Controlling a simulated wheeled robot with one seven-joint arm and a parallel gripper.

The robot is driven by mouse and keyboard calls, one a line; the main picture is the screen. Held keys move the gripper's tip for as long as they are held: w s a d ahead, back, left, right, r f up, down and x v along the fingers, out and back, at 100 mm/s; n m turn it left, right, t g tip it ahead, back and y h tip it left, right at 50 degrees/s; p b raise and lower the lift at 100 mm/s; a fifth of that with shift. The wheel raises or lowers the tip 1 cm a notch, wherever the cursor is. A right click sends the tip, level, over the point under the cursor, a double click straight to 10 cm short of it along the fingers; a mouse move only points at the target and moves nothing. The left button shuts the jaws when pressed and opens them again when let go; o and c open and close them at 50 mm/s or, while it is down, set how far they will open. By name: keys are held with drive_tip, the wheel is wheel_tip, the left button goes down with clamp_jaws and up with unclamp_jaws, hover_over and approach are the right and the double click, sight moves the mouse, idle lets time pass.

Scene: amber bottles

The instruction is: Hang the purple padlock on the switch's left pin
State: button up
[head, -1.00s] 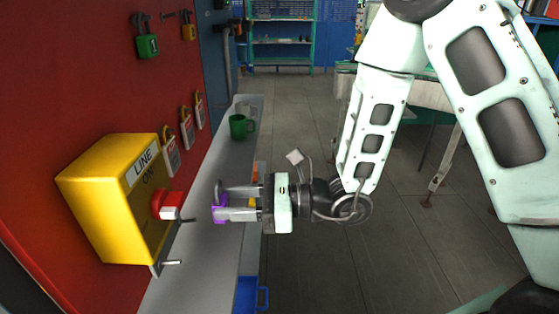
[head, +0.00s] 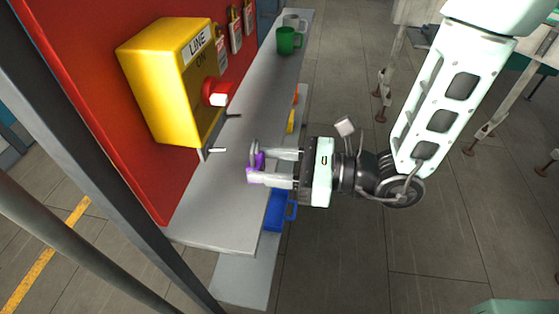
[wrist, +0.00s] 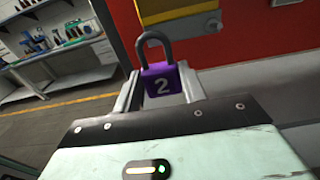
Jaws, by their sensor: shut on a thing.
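The purple padlock (head: 252,175) is held at the tips of my gripper (head: 268,168). The yellow switch box (head: 160,85) is on the red wall panel, with a red knob (head: 214,94). Two short metal pins show at its lower edge, a nearer one (head: 217,150) and a farther one (head: 233,115). The padlock is apart from both, to the right of the nearer pin in the head view. My fingers are shut on the padlock body.
A grey shelf (head: 210,215) runs below the box. A green mug (head: 288,41) stands on its far part. A blue container (head: 276,212) is below the shelf's right edge. Tagged padlocks (head: 236,35) hang beyond the box. Open floor lies to the right.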

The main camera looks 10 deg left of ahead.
drive_tip(key=a+f, duration=0.1)
drive_tip(key=a, duration=0.6)
drive_tip(key=shift+w+f+b, duration=0.25)
drive_tip(key=shift+w+b, duration=0.05)
drive_tip(key=shift+b, duration=0.15)
idle(0.4)
idle(0.5)
drive_tip(key=o, duration=1.1)
drive_tip(key=shift+d, duration=0.1)
